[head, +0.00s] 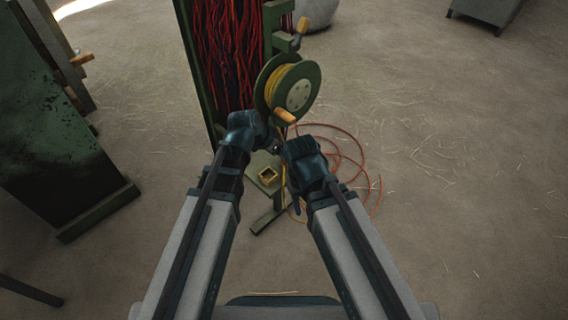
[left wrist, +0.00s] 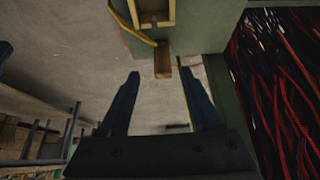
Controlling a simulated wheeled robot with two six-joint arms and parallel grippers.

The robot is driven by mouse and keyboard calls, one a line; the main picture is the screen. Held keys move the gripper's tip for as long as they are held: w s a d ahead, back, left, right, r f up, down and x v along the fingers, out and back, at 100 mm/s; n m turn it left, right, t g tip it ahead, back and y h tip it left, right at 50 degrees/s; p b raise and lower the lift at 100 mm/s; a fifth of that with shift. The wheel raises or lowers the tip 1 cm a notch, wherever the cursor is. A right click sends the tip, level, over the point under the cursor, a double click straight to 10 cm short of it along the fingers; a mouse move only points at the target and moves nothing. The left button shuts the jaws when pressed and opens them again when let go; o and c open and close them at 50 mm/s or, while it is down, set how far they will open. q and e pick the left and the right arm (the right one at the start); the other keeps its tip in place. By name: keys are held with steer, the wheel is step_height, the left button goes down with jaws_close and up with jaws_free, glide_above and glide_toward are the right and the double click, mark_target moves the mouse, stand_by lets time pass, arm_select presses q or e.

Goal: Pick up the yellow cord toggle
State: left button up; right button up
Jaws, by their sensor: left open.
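The yellow cord toggle (left wrist: 162,62) shows as a small tan-yellow block in the left wrist view. It hangs at the edge of a green surface, just below a yellow square frame (left wrist: 154,12); a yellow cord (left wrist: 133,32) runs beside it. My left gripper (left wrist: 164,82) is open and empty, its two fingers spread with the toggle just beyond the tips, roughly between them. In the head view, my left gripper (head: 268,140) is at the green stand below the reel; the toggle cannot be made out there. My right gripper (head: 284,150) is close beside it, its fingers too dark to read.
A green reel with yellow cord (head: 290,88) and an orange handle stands just beyond the grippers. Red strands (head: 228,45) hang in a green frame at the left. Orange-red cord (head: 345,150) loops on the floor at right. Open floor lies farther right.

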mark_target(284, 163)
arm_select(q)
steer(key=b+x, duration=0.4)
steer(key=x, duration=0.1)
steer(key=shift+w+a+f+b, duration=0.1)
steer(key=shift+w+a+b, duration=0.1)
steer(key=shift+b, duration=0.1)
jaws_close()
